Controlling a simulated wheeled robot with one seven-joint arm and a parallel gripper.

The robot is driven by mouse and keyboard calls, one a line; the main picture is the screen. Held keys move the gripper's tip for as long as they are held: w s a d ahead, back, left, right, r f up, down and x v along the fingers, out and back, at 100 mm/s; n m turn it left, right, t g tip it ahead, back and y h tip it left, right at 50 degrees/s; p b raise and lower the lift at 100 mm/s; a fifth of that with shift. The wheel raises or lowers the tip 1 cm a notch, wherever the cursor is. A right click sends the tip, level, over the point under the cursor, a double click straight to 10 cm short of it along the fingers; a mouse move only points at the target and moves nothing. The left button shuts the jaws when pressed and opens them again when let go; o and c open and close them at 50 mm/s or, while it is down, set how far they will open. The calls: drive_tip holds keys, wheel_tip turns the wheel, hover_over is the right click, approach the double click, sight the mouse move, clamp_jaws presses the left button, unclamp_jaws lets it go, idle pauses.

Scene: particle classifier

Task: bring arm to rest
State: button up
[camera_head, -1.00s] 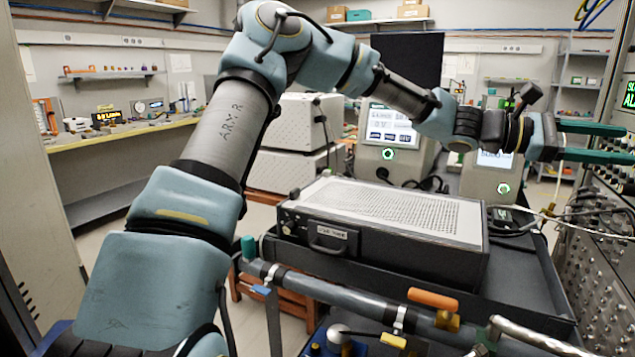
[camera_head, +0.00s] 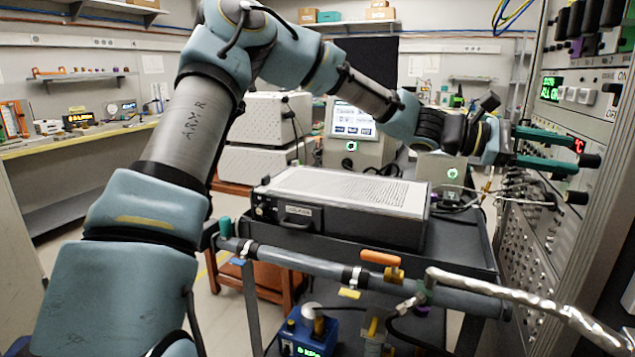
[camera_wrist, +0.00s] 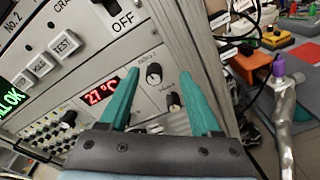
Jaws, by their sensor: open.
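My gripper (camera_head: 580,152) has two green fingers and is at the right in the head view, pointing right toward the rack's control panels. The fingers are apart with nothing between them. In the wrist view my gripper (camera_wrist: 160,85) is also open and empty, in front of a panel (camera_wrist: 145,60) with a red "27 °C" display and black knobs. I cannot tell whether the fingertips touch the panel. My arm (camera_head: 205,110) reaches up from the lower left, bends at the top and extends right above the cart.
A black box with a perforated top (camera_head: 345,232) sits on a dark cart (camera_head: 480,250). A pipe with an orange-handled valve (camera_head: 380,258) runs across the front. The instrument rack (camera_head: 570,90) stands close at right. Two screened instruments stand behind.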

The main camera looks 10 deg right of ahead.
drive_tip(key=w+a+f+m+t+y, duration=0.2)
drive_tip(key=w+a+f+t+y, duration=0.25)
drive_tip(key=a+f, duration=0.75)
drive_tip(key=w+a+f+m+t+y, duration=0.1)
drive_tip(key=w+a+f+t+y, duration=0.2)
drive_tip(key=a, duration=0.4)
drive_tip(key=w+a+f+m+y, duration=0.1)
drive_tip(key=w+a+f, duration=0.3)
drive_tip(key=a, duration=0.4)
drive_tip(key=a+m+t+y+p, duration=0.1)
drive_tip(key=a+t+y, duration=0.3)
drive_tip(key=a, duration=2.7)
drive_tip(key=shift+s+a+f+y, duration=0.25)
drive_tip(key=shift+s+f+y, duration=0.1)
drive_tip(key=shift+y, duration=0.3)
